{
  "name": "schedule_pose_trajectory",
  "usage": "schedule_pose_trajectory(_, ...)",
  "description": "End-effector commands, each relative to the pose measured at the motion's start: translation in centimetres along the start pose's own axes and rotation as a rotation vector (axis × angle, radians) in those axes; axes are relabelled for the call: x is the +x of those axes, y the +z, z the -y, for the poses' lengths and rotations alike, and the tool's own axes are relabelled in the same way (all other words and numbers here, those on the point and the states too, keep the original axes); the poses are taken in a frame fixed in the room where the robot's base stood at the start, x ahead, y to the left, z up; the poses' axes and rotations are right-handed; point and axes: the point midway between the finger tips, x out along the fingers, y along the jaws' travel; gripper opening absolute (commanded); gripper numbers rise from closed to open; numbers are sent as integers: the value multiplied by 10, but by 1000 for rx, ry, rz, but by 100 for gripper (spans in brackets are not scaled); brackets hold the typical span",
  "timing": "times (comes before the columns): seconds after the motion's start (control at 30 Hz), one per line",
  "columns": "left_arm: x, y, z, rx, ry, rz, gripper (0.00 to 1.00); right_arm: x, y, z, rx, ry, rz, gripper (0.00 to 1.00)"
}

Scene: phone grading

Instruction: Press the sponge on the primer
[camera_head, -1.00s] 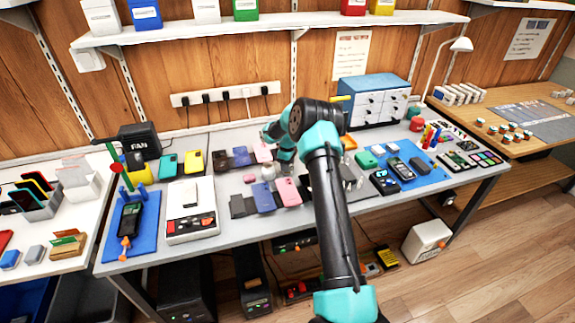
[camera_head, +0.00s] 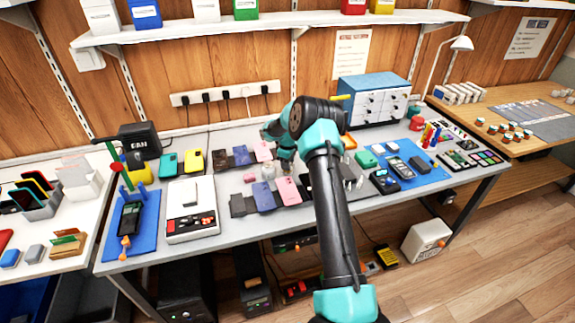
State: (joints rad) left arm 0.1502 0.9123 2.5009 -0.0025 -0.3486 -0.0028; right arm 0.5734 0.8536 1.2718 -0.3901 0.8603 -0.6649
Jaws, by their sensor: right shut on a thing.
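My right gripper (camera_head: 285,158) is over the middle of the grey workbench, pointing down, with my arm reaching in from the front. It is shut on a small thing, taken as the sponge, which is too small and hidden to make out. A small pale jar (camera_head: 268,172) stands just left of the gripper, and a small round pale piece (camera_head: 249,177) lies left of that. I cannot tell whether either is the primer, nor whether the held thing touches anything. My left gripper is not in view.
A pink phone (camera_head: 288,191) and a purple phone (camera_head: 264,197) lie in front of the gripper. A white scale (camera_head: 191,222) is to the left, a blue drawer unit (camera_head: 373,84) behind right, and a blue mat (camera_head: 432,176) with devices at right. My arm hides part of the bench.

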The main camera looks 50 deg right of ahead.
Motion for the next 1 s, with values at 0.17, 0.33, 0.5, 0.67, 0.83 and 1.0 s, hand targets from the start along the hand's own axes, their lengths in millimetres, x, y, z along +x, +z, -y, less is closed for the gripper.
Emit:
schedule_pose_trajectory(0.17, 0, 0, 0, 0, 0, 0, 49, -12, 0, 0, 0, 2, -2, 18)
schedule_pose_trajectory(0.33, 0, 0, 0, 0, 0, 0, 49, -23, 0, 0, -1, 1, -1, 18)
schedule_pose_trajectory(0.5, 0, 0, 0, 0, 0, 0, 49, -33, -1, 0, -1, 2, -2, 18)
schedule_pose_trajectory(0.67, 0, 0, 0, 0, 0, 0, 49, -44, -1, 0, 0, 2, -2, 18)
schedule_pose_trajectory(0.83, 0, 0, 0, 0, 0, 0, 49, -54, -1, 0, 0, 2, -2, 18)
schedule_pose_trajectory(1.0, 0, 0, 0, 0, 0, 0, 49, -61, 0, 0, 0, 1, -2, 18)
